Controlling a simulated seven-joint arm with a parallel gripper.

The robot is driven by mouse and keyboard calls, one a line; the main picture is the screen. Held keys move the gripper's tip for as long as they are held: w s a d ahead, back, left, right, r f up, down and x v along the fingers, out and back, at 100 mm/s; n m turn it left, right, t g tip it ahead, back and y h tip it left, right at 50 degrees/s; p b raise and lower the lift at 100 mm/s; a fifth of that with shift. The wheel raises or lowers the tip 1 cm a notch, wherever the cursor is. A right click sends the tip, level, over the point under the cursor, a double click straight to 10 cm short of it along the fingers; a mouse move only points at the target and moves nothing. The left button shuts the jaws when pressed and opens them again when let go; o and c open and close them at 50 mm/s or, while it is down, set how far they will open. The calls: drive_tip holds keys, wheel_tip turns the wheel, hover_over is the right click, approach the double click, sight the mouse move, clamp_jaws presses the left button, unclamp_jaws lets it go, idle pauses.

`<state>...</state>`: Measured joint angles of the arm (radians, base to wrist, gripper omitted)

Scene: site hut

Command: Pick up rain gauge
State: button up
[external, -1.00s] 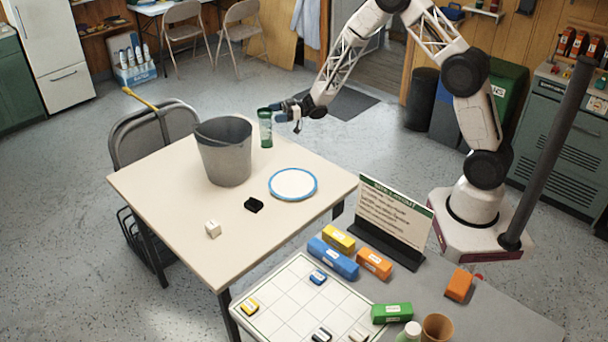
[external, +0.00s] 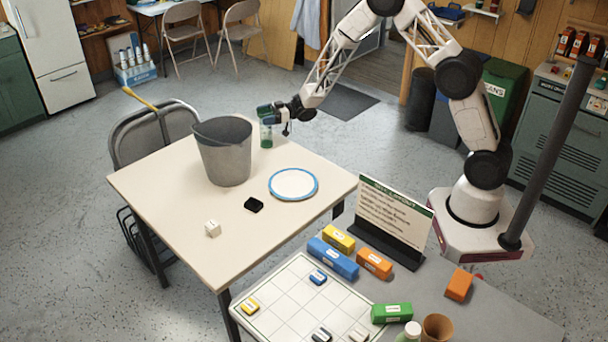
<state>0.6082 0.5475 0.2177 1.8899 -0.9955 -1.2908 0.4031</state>
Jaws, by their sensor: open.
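The rain gauge (external: 266,138) is a clear tube with green at its top and bottom. It stands upright near the far edge of the cream table, just right of the grey bucket. My gripper (external: 268,116) is at the upper part of the gauge, coming from the right with its fingers level. The gripper is open. Its fingers cover part of the gauge, and I cannot tell whether they touch it.
The grey bucket (external: 224,153) stands close left of the gauge. A white plate with a blue rim (external: 293,184), a small black item (external: 254,205) and a white block (external: 213,229) lie on the cream table (external: 165,205). A sign (external: 394,212) stands on the nearer grey table.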

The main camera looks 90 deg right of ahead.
drive_tip(key=c, duration=1.2)
drive_tip(key=shift+r, duration=0.15)
drive_tip(key=shift+r, duration=1.05)
drive_tip(key=s+a+r, duration=0.1)
drive_tip(key=s+a, duration=0.1)
drive_tip(key=s, duration=0.2)
drive_tip(key=s+a, duration=0.2)
drive_tip(key=s, duration=0.3)
drive_tip(key=s+a+r, duration=0.1)
drive_tip(key=s+a, duration=0.1)
drive_tip(key=s, duration=0.3)
drive_tip(key=shift+s+a+r, duration=0.25)
drive_tip(key=shift+a+r, duration=0.05)
drive_tip(key=shift+a, duration=0.1)
